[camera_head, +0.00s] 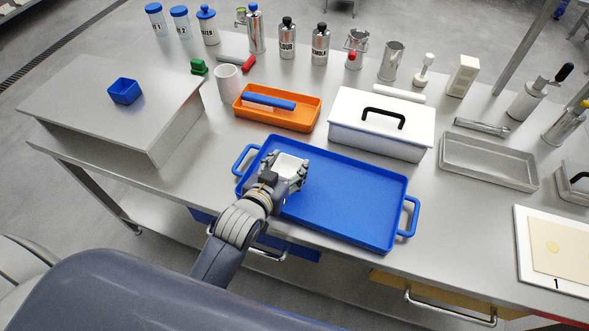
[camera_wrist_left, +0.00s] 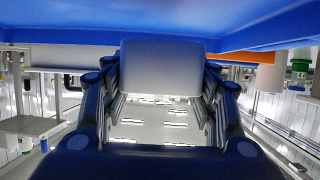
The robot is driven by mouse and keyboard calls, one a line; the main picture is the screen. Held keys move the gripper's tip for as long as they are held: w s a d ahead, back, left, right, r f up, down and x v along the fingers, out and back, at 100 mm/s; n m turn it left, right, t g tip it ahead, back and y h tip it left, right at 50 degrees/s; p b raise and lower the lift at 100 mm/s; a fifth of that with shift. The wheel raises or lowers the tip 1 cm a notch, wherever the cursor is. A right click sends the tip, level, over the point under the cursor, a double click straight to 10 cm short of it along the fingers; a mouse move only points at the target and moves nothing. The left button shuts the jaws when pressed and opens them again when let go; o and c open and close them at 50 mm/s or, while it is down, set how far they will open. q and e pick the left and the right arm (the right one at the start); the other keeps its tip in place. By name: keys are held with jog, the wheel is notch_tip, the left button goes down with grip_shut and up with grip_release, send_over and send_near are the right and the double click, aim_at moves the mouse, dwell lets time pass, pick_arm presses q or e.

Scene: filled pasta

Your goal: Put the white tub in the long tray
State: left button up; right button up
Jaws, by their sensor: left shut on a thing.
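The white tub (camera_head: 291,163) is held between the fingers of my left gripper (camera_head: 286,171), over the left end of the long blue tray (camera_head: 350,205). The tub looks roughly upright in the head view. In the left wrist view, the tub (camera_wrist_left: 161,67) fills the gap between the two fingers of my left gripper (camera_wrist_left: 161,80). The blue tray (camera_wrist_left: 240,25) spans the top of that view. I cannot tell whether the tub touches the tray floor. My right gripper is not in view.
The rest of the blue tray is empty. An orange tray (camera_head: 300,122) with a blue bar and a white lidded box (camera_head: 375,142) stand behind it. A raised grey platform (camera_head: 80,100) with a small blue tub (camera_head: 125,91) is at the left. A metal tray (camera_head: 490,162) lies right.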

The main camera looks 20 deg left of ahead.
aim_at(294, 172)
pick_arm(q)
jog(key=shift+w+d+f, duration=0.1)
jog(key=shift+w+d, duration=0.55)
jog(key=shift+w, duration=0.15)
jog(key=shift+f, duration=1.8)
jog(key=shift+f, duration=0.1)
jog(key=o, duration=1)
jog(key=shift+c, duration=0.2)
jog(key=shift+s, duration=0.1)
jog(key=v, duration=1.2)
